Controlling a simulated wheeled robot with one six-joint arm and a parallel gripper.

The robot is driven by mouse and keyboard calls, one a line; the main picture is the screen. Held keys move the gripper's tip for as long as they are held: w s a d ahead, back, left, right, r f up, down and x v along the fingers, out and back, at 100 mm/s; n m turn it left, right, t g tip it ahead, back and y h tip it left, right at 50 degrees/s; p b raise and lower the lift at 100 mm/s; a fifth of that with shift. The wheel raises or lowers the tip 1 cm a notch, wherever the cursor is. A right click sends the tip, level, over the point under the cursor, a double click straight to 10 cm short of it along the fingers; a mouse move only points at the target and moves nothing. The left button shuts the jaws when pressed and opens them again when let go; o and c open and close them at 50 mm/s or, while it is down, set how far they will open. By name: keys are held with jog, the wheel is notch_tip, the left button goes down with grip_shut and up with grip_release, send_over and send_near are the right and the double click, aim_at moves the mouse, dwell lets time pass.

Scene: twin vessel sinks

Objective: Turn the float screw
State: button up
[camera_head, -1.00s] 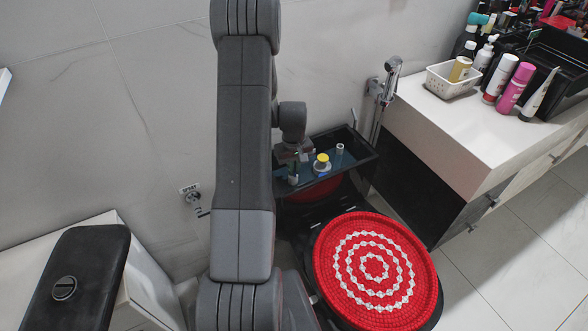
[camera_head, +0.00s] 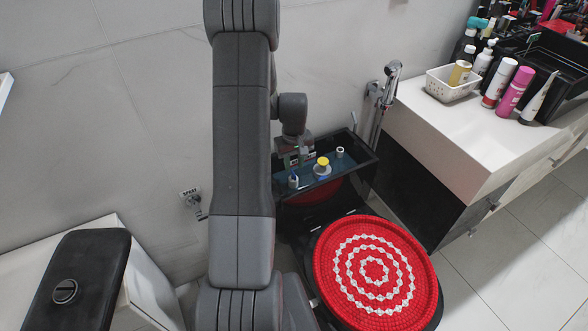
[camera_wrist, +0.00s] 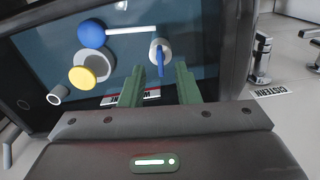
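The float screw looks like the blue upright piece (camera_wrist: 160,58) on a white round fitting in the open cistern. In the wrist view it stands between my two green fingers, just beyond their tips, with a gap on both sides. A white rod runs left from it to a blue float ball (camera_wrist: 92,33). My gripper (camera_wrist: 159,70) is open and empty. In the head view my gripper (camera_head: 300,158) hangs over the black cistern (camera_head: 362,168), behind the small blue and white fitting (camera_head: 293,181). Whether the fingers touch anything there is too small to tell.
A yellow-topped white fitting (camera_wrist: 97,65) and a white tube (camera_wrist: 58,94) stand in the cistern beside the float. A round red lid (camera_head: 330,285) lies in front. A counter with bottles (camera_head: 440,125) is at right.

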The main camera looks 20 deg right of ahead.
aim_at(294, 174)
notch_tip(294, 174, up, 10)
jog(key=shift+p, duration=0.4)
jog(key=shift+f, duration=0.15)
notch_tip(294, 174, down, 14)
jog(key=shift+r+b, duration=0.2)
jog(key=shift+b, duration=0.55)
jog(key=shift+n+p, duration=0.4)
jog(key=shift+n, duration=0.1)
jog(key=shift+f, duration=0.15)
